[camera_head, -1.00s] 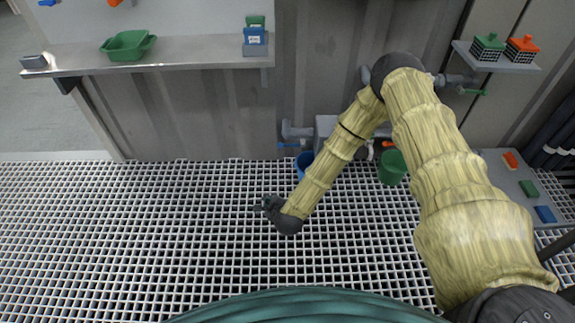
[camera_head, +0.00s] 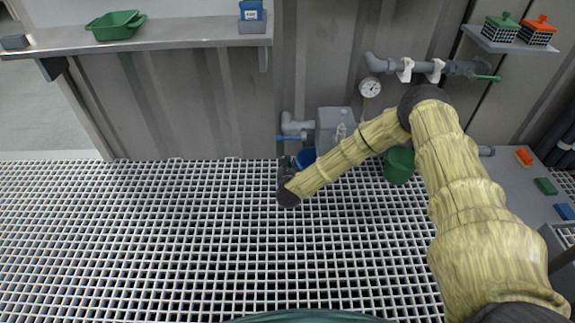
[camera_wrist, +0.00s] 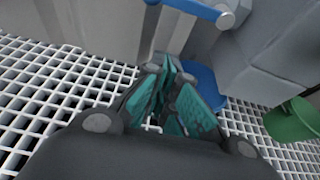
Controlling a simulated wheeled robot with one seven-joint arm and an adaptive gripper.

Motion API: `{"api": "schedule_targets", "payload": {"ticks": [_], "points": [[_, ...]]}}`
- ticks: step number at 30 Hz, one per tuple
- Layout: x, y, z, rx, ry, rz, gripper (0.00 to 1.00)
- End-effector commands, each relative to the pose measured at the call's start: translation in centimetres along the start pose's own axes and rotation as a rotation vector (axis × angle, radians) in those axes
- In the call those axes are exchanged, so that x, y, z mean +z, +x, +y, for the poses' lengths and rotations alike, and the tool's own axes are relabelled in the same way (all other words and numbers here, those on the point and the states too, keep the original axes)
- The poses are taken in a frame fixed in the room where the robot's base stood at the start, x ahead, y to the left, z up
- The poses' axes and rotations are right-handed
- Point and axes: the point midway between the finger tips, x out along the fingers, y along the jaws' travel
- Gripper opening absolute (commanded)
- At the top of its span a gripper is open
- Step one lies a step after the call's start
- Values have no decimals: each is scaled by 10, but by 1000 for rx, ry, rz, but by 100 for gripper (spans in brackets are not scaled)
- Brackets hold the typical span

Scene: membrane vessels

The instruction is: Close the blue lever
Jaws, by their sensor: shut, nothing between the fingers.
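The blue lever (camera_head: 288,138) sits on a grey pipe outlet low on the wall and points left, roughly level. In the wrist view the blue lever (camera_wrist: 190,8) crosses the top edge, joined to a round grey fitting at its right. My gripper (camera_head: 284,163) is just below the lever in the head view, close to the wall and apart from the lever. In the wrist view my gripper's teal-padded fingers (camera_wrist: 172,82) point toward the wall, below the lever. They are shut with nothing held.
A blue bucket (camera_head: 307,156) stands beside my gripper, under the outlet, partly hidden by my arm. A green bucket (camera_head: 399,165) stands farther right. A grey box (camera_head: 334,124) and a gauge (camera_head: 370,88) are on the wall side. The grating floor (camera_head: 180,240) at left is clear.

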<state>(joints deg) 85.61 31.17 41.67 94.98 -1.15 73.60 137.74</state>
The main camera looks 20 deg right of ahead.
Motion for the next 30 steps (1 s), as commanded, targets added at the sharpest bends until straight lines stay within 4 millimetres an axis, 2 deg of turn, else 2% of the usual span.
{"api": "schedule_targets", "payload": {"ticks": [6, 17, 30], "points": [[-3, 37, 1, 1, -2, -2, 0], [-2, 80, 0, 1, -2, -1, 0], [30, 66, 1, 2, -2, -1, 0]]}}
